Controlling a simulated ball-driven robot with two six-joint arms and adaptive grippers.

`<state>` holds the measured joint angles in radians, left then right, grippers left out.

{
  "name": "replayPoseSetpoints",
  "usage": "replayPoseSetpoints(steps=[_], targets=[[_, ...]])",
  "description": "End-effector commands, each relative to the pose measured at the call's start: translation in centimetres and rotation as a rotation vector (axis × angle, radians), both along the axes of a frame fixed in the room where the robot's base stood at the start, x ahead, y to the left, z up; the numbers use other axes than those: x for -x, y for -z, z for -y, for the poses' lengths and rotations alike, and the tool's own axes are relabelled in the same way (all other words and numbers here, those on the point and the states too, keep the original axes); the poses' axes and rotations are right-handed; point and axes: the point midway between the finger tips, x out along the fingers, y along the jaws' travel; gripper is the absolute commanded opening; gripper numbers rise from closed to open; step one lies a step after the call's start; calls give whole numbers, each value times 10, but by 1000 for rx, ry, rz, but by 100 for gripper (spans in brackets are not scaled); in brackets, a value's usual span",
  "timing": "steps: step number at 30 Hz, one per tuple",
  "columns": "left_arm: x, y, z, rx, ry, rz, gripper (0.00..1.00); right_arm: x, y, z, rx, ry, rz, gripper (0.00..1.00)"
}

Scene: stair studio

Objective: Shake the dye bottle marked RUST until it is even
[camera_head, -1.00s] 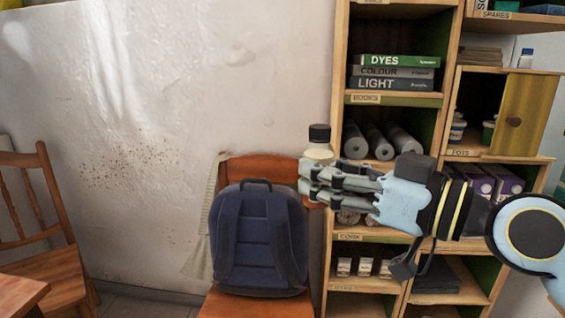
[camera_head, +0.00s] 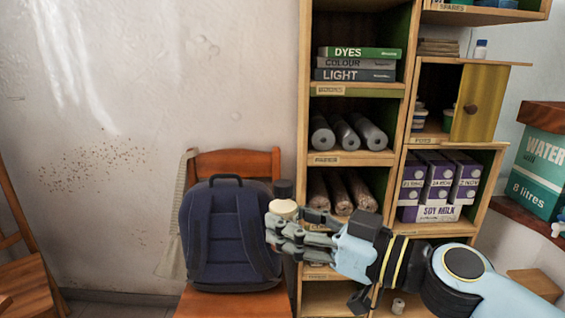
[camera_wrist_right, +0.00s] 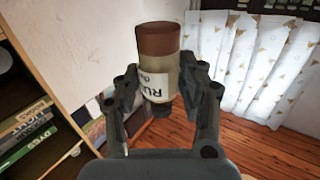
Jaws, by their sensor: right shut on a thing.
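The dye bottle (camera_head: 284,209) shows in the head view with its black cap up, cream below the cap, roughly upright. In the right wrist view the bottle (camera_wrist_right: 158,72) appears inverted, with a label reading "RU", the rest turned out of sight. There a rust-brown band fills the base end, and the part beside the label is pale cream, so the colour is uneven. My right gripper (camera_head: 280,232) is shut on the bottle's body, one finger on each side; its fingers (camera_wrist_right: 163,90) hide part of it in both views. My left gripper is not in view.
A blue backpack (camera_head: 229,236) sits on a wooden chair (camera_head: 240,163) just left of the bottle. A wooden shelf unit (camera_head: 304,100) with books, rolls and soy milk cartons (camera_head: 438,182) stands behind my arm. A green water box (camera_head: 540,165) is at right.

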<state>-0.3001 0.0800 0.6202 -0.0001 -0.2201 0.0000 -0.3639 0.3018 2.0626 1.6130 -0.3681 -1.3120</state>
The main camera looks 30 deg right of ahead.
Motion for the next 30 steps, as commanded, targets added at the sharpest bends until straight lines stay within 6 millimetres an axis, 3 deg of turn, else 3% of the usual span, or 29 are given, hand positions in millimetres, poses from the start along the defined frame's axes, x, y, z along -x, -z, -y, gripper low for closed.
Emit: replayPoseSetpoints(steps=[1, 3, 12, 14, 16, 25, 27, 30], targets=[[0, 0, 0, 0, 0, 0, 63, 0, 10, 0, -4, 2, -2, 2], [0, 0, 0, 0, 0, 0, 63, 0, 6, 0, 2, -2, 7, 2], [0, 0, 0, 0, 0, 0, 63, 0, -87, -1, 13, -6, 17, 2], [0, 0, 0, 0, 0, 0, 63, 0, -93, -1, 9, -3, 11, 2], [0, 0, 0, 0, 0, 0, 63, 0, -82, 0, 1, 0, 0, 2], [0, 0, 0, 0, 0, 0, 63, 0, 7, 0, -5, 2, -4, 2], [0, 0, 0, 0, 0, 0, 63, 0, 9, 0, 0, -1, 4, 2], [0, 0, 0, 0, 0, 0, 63, 0, -22, -1, 10, -4, 16, 2]])
